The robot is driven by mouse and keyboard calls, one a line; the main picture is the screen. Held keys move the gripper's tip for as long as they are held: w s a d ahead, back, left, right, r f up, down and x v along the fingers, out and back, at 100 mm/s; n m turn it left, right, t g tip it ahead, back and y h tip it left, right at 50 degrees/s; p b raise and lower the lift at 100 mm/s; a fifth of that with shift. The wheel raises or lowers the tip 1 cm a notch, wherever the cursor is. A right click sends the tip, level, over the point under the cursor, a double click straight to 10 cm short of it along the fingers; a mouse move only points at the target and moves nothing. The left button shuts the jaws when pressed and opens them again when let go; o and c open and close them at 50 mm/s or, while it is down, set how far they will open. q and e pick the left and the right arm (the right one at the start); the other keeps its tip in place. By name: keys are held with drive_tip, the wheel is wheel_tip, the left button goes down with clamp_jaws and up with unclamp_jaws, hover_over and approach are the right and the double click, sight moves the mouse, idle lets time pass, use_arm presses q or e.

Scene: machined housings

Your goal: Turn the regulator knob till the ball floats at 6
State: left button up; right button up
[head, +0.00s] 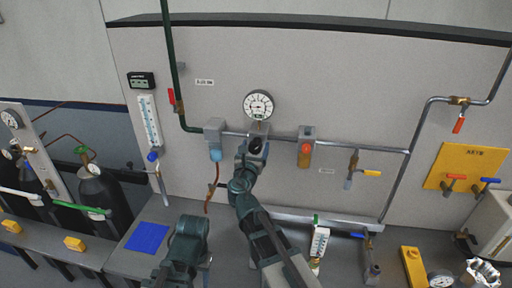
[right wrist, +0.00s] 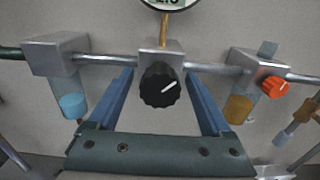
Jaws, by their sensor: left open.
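The black regulator knob (head: 254,148) sits under a round gauge (head: 258,105) on the wall pipe. In the right wrist view the knob (right wrist: 160,85) faces me, its white pointer line aimed up and right. My right gripper (head: 250,156) is at the knob; in its wrist view the open fingers (right wrist: 160,98) stand on both sides of it with gaps. A tall scaled tube (head: 150,122) hangs left; a smaller one (head: 320,242) stands low right of centre. No ball is clear in either. My left gripper (head: 168,281) is low at the bottom edge, empty.
A blue-ended fitting (head: 215,155) and an orange one (head: 305,154) flank the knob on the pipe. A blue mat (head: 147,237) lies on the bench. Dark cylinders (head: 98,190) stand left.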

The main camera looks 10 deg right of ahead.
clamp_jaws()
drive_tip(key=shift+m, duration=0.3)
drive_tip(key=m, duration=0.4)
drive_tip(key=shift+d+m, duration=0.15)
drive_tip(key=shift+m, duration=0.25)
drive_tip(key=m, duration=0.4)
drive_tip(key=shift+s+f, duration=0.1)
drive_tip(key=m, duration=0.5)
drive_tip(key=shift+f, duration=0.1)
drive_tip(key=m, duration=0.4)
drive_tip(key=shift+m, duration=0.4)
drive_tip(key=shift+f+m, duration=0.1)
drive_tip(key=shift+m, duration=0.2)
